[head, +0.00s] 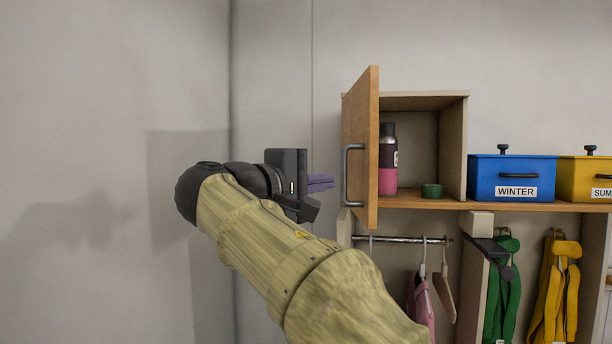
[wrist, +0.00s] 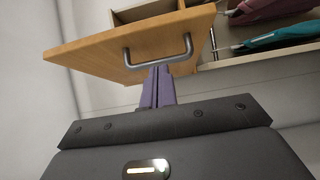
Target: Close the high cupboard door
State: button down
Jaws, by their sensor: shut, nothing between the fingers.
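The high cupboard (head: 453,145) is open on the shelf. Its wooden door (head: 362,110) is hinged on the left and swung far out toward me. The door has a grey bar handle (head: 346,175) on its outer face; door (wrist: 100,52) and handle (wrist: 190,50) also show in the wrist view. My gripper (head: 328,182) is just left of the door's outer face, its purple fingers shut and empty, pointing right toward the handle. In the wrist view the fingertips (wrist: 158,72) appear close below the handle; I cannot tell whether they touch.
A bottle (head: 388,160) and a green tin (head: 432,191) stand inside the cupboard. A blue WINTER box (head: 512,177) and a yellow box (head: 584,180) stand to the right. Below hang a rail (head: 405,240) and clothes. A bare wall lies to the left.

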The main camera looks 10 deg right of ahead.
aim_at(366, 179)
jog(key=d+p, duration=0.1)
jog(key=d, duration=0.1)
jog(key=w+d, duration=0.1)
jog(key=d, duration=0.1)
jog(key=shift+w+d+r+p, duration=0.1)
jog(key=shift+w+d+p, duration=0.05)
jog(key=shift+d+p, duration=0.25)
jog(key=shift+d, duration=0.55)
jog(key=shift+w, duration=0.1)
